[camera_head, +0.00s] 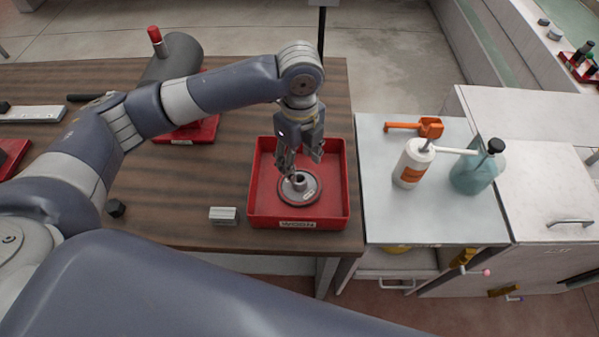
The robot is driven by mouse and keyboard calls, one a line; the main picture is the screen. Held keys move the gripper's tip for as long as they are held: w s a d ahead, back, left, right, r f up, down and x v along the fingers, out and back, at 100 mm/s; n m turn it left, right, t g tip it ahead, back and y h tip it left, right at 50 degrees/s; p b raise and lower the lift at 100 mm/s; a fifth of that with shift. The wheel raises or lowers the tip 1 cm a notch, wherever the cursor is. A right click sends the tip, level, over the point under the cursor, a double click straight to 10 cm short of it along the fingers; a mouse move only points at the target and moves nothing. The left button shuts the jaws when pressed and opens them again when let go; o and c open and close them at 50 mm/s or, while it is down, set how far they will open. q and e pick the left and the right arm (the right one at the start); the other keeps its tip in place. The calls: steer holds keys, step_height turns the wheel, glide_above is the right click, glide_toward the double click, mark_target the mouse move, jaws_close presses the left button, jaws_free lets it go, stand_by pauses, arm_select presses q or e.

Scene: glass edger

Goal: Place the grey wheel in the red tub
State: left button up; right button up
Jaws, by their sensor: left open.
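The red tub (335,208) stands near the right end of the wooden table, with a label on its front wall. The grey wheel (311,190), a round disc with a raised hub, lies inside the tub near its front left. My left gripper (300,168) points down over the tub, its fingers open just above and around the wheel's hub. I cannot tell whether the fingers touch the hub. My right gripper is not in view.
A small grey block (223,215) and a black nut-like piece (116,208) lie left of the tub. Another red tray (195,132) is behind my arm. On the right, a metal-topped cabinet (450,222) holds a white bottle (410,165), a teal jug (472,175) and an orange tool (430,127).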

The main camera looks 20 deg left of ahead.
arm_select(q)
step_height(320, 180, up, 5)
steer(key=shift+r+b, duration=0.1)
steer(key=shift+b, duration=0.25)
stand_by(0.4)
